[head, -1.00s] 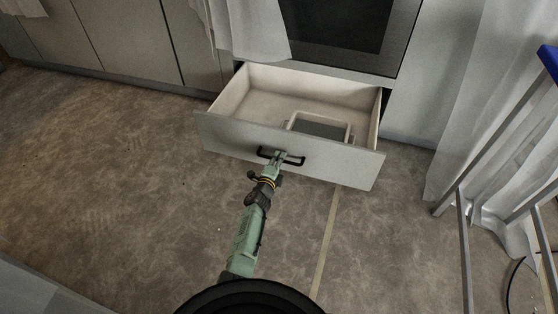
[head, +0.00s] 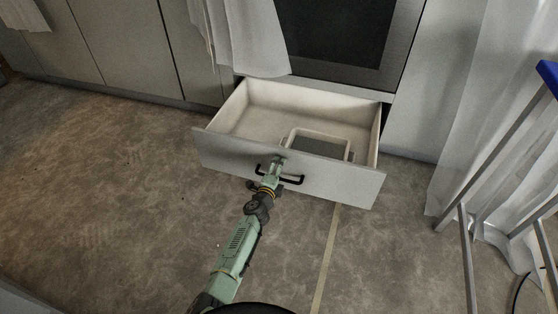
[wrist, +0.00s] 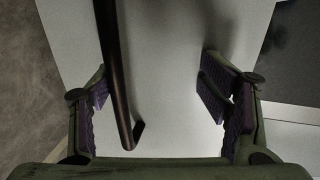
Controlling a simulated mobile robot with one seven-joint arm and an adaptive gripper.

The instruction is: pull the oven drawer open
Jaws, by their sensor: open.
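The oven drawer (head: 340,183) is pulled well out below the oven, its inside open to view. A tray-like item (head: 318,143) with a pale rim lies in it. The dark bar handle (head: 292,180) sits on the drawer's front. My gripper (head: 275,164) is at the left part of the handle, by the drawer front. In the wrist view my gripper (wrist: 160,95) is open, with the handle (wrist: 114,75) between its fingers, nearer the left one. No finger clearly presses on the handle.
The oven (head: 335,40) stands above the drawer, with a white cloth (head: 248,40) hanging beside it. A metal-legged frame (head: 495,150) and white drapery (head: 465,110) are at the right. The floor at the left is clear.

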